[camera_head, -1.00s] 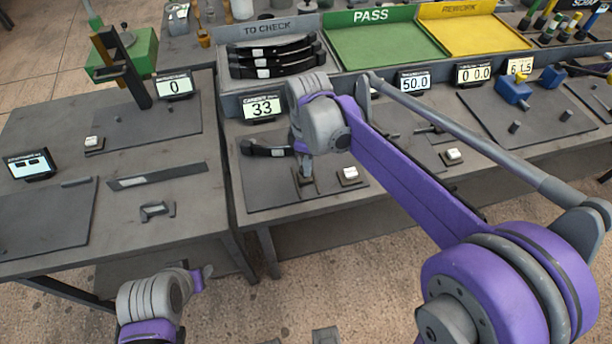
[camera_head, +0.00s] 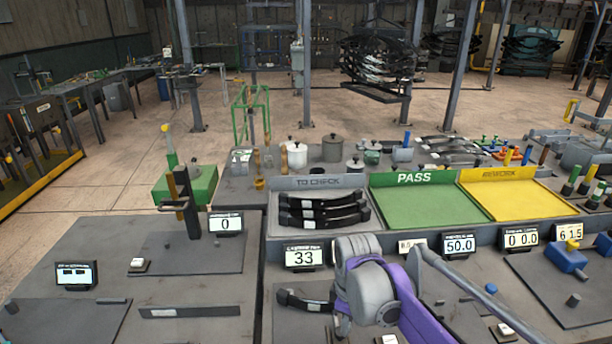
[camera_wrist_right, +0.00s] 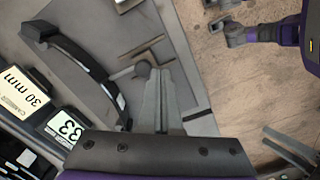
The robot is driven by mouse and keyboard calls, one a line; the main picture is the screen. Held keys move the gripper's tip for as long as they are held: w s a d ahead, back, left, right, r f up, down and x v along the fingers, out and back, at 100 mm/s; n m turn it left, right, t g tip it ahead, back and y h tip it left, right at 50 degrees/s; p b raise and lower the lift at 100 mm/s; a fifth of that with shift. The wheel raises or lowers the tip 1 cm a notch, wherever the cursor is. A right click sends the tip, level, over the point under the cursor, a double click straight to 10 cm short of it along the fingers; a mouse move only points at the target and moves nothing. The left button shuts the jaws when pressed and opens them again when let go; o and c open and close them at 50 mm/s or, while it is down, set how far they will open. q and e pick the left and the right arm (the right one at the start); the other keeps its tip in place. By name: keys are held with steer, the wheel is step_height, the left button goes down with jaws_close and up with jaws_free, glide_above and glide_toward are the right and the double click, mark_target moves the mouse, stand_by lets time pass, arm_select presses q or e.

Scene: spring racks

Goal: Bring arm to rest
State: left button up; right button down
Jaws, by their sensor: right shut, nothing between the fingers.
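My right arm, grey and purple, shows in the camera_head view at the lower middle, over the front edge of the bench. In the camera_wrist_right view my right gripper (camera_wrist_right: 155,72) points out over the bench plate, its fingers together and nothing between them. A dark curved spring (camera_head: 306,301) with a white label lies on the plate beside the gripper; it also shows in the wrist view (camera_wrist_right: 88,66), apart from the fingers. My left arm's grey end (camera_wrist_right: 232,30) shows at the top right of the wrist view; its finger state cannot be told.
The TO CHECK tray (camera_head: 283,182) holds several dark springs. The green PASS tray (camera_head: 415,215) and yellow REWORK tray (camera_head: 515,200) look empty. A display reading 33 (camera_head: 304,257) stands near the loose spring. Open floor (camera_wrist_right: 220,80) shows past the bench edge.

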steer(key=s+d+f+m+t, duration=0.2)
steer(key=s+m, duration=0.4)
steer(key=s, duration=0.3)
steer(key=s+d+f+m+t, duration=0.3)
steer(key=s+m, duration=0.3)
steer(key=s, duration=0.3)
steer(key=shift+d, duration=0.8)
steer(key=c, duration=1.5)
jaws_free()
steer(key=shift+c, duration=0.2)
